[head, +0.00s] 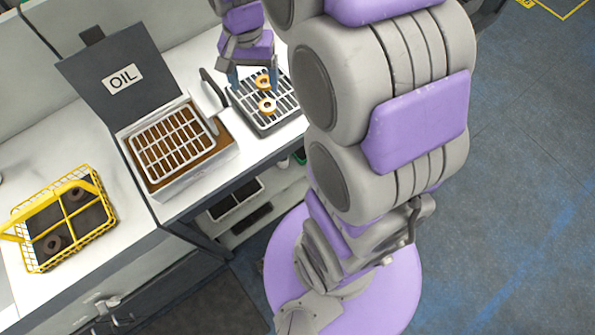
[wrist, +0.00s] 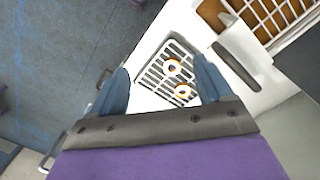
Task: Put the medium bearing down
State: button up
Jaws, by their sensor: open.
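Two gold ring-shaped bearings lie on a metal grate tray (head: 284,104) at the right of the counter. One bearing (head: 263,82) is farther back and the other bearing (head: 267,105) is nearer; I cannot tell for sure which is the medium one. In the wrist view one bearing (wrist: 172,67) and the other bearing (wrist: 183,91) lie apart on the grate (wrist: 150,76). My gripper (head: 254,84) is above the grate, by the farther bearing. Its blue fingers (wrist: 162,78) are spread wide, with nothing held between them.
An oil box (head: 160,185) with a raised lid (head: 121,78) and an inner grate basket (head: 172,143) stands left of the tray. A yellow wire basket (head: 88,230) with dark rings (head: 53,243) is at the far left. Bare counter (head: 184,204) lies in front of the box.

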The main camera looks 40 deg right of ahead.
jog(key=s+a+n, duration=0.2)
jog(key=s+n, duration=0.2)
jog(key=s, duration=0.8)
jog(key=s+a+n+g, duration=0.1)
jog(key=s+n, duration=0.3)
jog(key=s, duration=0.7)
jog(key=shift+s+a+f, duration=0.15)
jog(key=shift+s+a, duration=0.2)
jog(key=shift+a, duration=0.1)
jog(key=shift+a, duration=0.4)
jog(key=shift+d, duration=0.35)
